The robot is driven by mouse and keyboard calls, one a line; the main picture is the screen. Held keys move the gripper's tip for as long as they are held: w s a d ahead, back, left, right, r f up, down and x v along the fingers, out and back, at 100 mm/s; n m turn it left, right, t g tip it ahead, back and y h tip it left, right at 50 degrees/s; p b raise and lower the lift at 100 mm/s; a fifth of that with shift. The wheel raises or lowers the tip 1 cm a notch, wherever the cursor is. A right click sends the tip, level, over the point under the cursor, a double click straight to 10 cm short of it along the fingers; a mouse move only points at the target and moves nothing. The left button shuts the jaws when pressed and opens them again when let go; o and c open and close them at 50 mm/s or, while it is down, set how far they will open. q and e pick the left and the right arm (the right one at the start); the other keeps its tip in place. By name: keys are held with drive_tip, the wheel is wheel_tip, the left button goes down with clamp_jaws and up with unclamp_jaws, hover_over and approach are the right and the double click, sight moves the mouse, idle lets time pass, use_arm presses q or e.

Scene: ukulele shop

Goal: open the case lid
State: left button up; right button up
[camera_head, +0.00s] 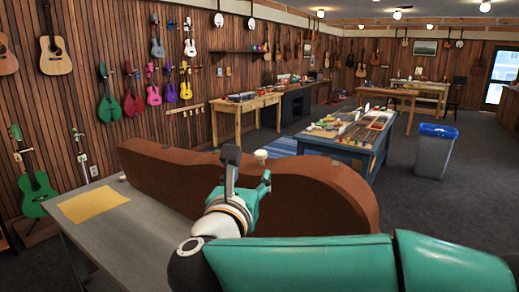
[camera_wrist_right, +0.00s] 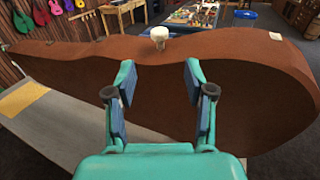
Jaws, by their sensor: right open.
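The brown, guitar-shaped case lid (camera_head: 318,185) stands steeply tilted on the grey table, its broad face toward me. It fills the middle of the right wrist view (camera_wrist_right: 240,85). A white knob (camera_head: 261,156) shows at its upper edge, also in the wrist view (camera_wrist_right: 159,35). The rest of the case is hidden or cannot be told apart. My right gripper (camera_head: 248,168) is in front of the lid's face. In the wrist view its fingers (camera_wrist_right: 158,78) are apart with nothing between them, below the knob; contact with the lid cannot be told. My left gripper is out of view.
The grey table (camera_head: 130,236) carries a yellow sheet (camera_head: 94,204) at the left. Behind the lid stand a blue display table (camera_head: 372,155) and a grey bin with a blue liner (camera_head: 435,152). Ukuleles hang on the left wall. The floor at the right is clear.

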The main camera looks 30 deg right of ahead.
sight(259, 155)
drive_tip(key=p+x, duration=0.4)
drive_tip(key=x, duration=0.7)
drive_tip(key=shift+w+d, duration=0.2)
drive_tip(key=shift+w, duration=0.1)
drive_tip(key=shift+w+d, duration=0.45)
drive_tip(key=shift+d, duration=0.05)
clamp_jaws()
